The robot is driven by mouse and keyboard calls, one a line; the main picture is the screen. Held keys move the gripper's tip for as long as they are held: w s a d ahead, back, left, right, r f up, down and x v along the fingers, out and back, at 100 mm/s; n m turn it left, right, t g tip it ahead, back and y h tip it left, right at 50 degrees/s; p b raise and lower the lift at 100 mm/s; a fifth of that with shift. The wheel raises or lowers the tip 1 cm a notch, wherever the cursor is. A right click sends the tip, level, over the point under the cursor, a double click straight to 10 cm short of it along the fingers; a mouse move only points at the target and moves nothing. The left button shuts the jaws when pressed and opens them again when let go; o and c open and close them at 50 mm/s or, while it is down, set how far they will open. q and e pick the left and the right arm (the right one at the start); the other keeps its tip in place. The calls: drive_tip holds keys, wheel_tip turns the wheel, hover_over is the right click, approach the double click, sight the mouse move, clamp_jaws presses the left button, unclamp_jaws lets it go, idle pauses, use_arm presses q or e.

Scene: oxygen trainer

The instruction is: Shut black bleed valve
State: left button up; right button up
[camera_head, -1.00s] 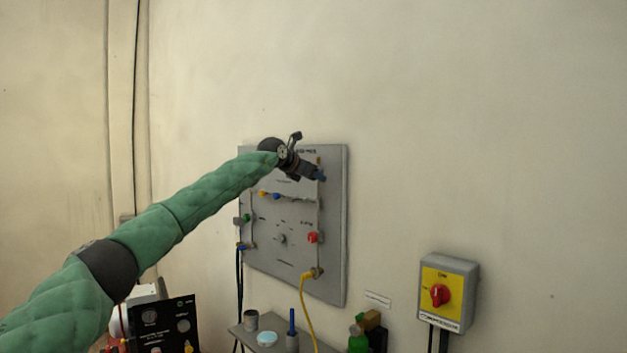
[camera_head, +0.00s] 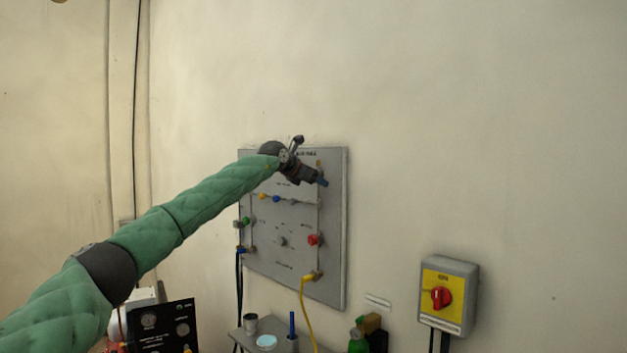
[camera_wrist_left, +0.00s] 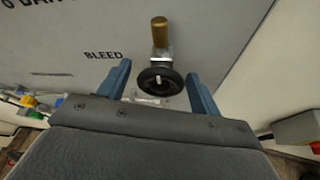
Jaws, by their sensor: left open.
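The black bleed valve is a round black handwheel (camera_wrist_left: 160,80) under a brass cylinder (camera_wrist_left: 159,33), beside the word BLEED on the grey panel. My left gripper (camera_wrist_left: 159,88) is open, with one blue finger on each side of the handwheel and gaps between fingers and wheel. In the head view my left gripper (camera_head: 320,182) is at the upper right of the grey panel (camera_head: 333,250) and hides the valve. My right gripper is not in view.
The panel carries a red knob (camera_head: 314,240), a green knob (camera_head: 246,221) and a yellow hose (camera_head: 306,312). A yellow switch box with a red knob (camera_head: 440,297) is on the wall at right. A small shelf (camera_head: 243,332) with cups stands below the panel.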

use_arm(q)
drive_tip(key=b+v, duration=0.2)
drive_tip(key=v, duration=0.5)
drive_tip(key=shift+s+a+b, duration=0.2)
drive_tip(key=shift+s+b, duration=0.1)
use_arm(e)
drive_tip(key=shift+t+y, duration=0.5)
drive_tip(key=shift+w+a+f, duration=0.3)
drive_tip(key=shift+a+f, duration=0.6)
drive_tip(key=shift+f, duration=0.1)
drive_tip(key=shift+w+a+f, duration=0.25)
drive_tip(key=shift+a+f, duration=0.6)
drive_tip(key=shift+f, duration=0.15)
use_arm(q)
drive_tip(key=shift+r, duration=0.1)
